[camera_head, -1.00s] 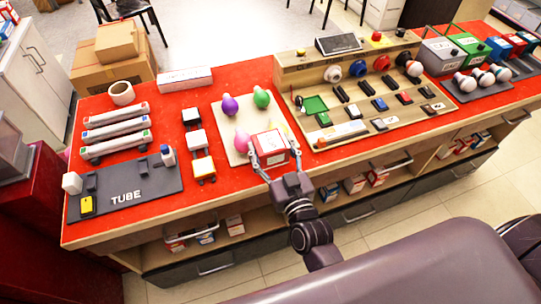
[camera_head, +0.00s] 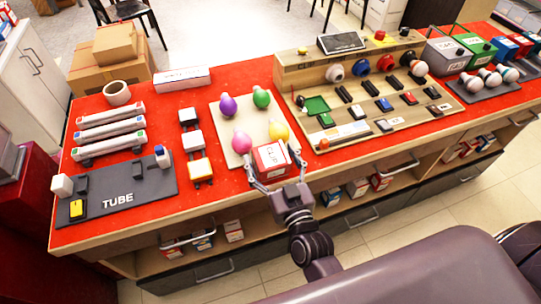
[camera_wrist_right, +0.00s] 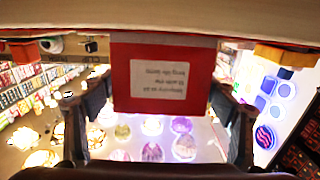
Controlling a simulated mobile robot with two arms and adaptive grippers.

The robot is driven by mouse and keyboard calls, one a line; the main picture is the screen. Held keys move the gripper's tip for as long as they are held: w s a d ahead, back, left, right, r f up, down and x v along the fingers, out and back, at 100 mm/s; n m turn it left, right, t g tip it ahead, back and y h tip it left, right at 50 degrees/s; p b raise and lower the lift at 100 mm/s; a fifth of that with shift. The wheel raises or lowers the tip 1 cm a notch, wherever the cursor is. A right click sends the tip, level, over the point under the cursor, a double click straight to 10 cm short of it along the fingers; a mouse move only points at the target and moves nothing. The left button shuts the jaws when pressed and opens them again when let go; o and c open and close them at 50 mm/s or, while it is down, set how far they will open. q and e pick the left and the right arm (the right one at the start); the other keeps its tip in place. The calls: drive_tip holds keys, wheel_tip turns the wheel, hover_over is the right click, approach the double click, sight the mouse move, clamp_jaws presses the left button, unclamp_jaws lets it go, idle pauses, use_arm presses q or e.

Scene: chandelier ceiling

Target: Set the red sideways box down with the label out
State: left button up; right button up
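The red box (camera_head: 271,158) is at the front edge of the red counter, by the near corner of the pale bulb board (camera_head: 229,157). Its top face is red with white lettering. In the right wrist view the box (camera_wrist_right: 162,78) has a red face with a white label toward the camera; the label's text is upside down there. My right gripper (camera_head: 275,164) has its fingers spread on both sides of the box, seemingly with small gaps. Whether the box's underside fully rests on the counter is hidden. My left gripper is not in view.
Several coloured bulbs (camera_head: 261,98) stand on the board just behind the box. A wooden control panel (camera_head: 350,110) is to the right. A dark tube tray (camera_head: 120,188) and white-and-yellow blocks (camera_head: 195,141) are to the left. Bare red counter shows left of the box.

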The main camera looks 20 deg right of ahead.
drive_tip(key=shift+s+r, duration=0.1)
drive_tip(key=s+b, duration=0.1)
drive_tip(key=s, duration=1)
drive_tip(key=shift+s+d, duration=0.15)
drive_tip(key=shift+s, duration=0.25)
